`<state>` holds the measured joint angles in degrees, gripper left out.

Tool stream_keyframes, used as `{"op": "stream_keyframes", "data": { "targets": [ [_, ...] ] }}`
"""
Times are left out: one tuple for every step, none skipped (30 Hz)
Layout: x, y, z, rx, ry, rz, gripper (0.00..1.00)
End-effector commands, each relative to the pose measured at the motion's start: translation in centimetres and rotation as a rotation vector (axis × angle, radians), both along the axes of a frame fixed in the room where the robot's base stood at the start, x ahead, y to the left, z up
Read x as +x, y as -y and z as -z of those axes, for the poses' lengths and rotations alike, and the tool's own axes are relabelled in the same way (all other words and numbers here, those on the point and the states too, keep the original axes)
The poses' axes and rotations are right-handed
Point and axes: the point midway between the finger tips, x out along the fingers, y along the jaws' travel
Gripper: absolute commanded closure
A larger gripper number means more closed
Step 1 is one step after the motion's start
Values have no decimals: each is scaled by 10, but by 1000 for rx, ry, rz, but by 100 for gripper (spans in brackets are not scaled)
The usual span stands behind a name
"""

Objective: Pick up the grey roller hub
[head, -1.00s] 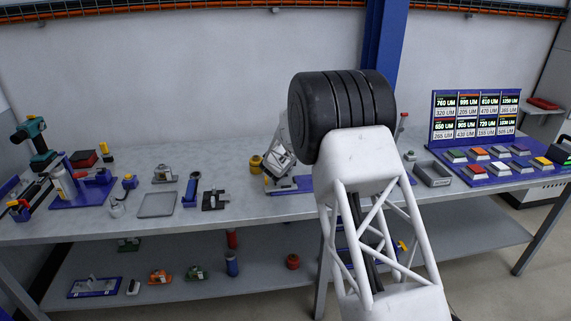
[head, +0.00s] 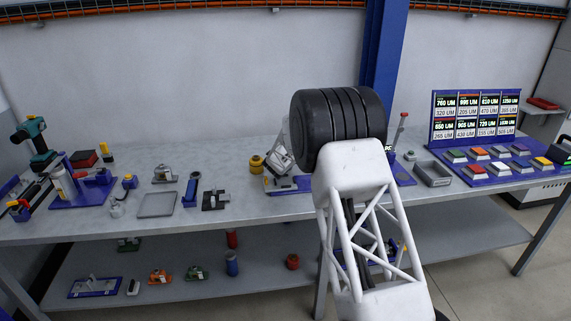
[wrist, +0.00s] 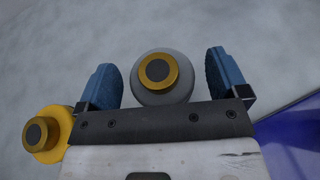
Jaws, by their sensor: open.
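In the wrist view, the grey roller hub (wrist: 190,88) appears as a round grey body with a yellow ring and dark centre on top. It lies between the two blue fingers of my gripper (wrist: 160,75). The fingers are open, with a visible gap on each side of the hub. The hub's lower edge in the picture is covered by the dark gripper plate. In the head view I cannot make out the grey hub; my arm covers part of that area.
A yellow roller hub (wrist: 60,128) stands just left of my gripper; it also shows on the bench (head: 256,168). A blue board (wrist: 290,135) lies to the right.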

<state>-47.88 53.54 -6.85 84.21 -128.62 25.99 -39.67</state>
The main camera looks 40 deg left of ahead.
Motion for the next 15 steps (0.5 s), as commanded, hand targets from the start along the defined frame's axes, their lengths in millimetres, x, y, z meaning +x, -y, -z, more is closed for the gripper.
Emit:
{"op": "stream_keyframes", "data": {
  "targets": [
    [2, -1, 2, -1, 0, 0, 7],
    [2, -1, 3, -1, 0, 0, 7],
    [3, -1, 3, -1, 0, 0, 7],
    [4, -2, 3, -1, 0, 0, 7],
    [4, -2, 3, -1, 0, 0, 7],
    [4, -2, 3, -1, 0, 0, 7],
    [4, -2, 3, -1, 0, 0, 7],
    [4, -2, 3, -1, 0, 0, 7],
    [4, -2, 3, -1, 0, 0, 7],
    [4, -2, 3, -1, 0, 0, 7],
    [4, -2, 3, -1, 0, 0, 7],
    [4, -2, 3, -1, 0, 0, 7],
    [4, -2, 3, -1, 0, 0, 7],
    [4, -2, 3, -1, 0, 0, 7],
    [4, -2, 3, -1, 0, 0, 7]
  ]
}}
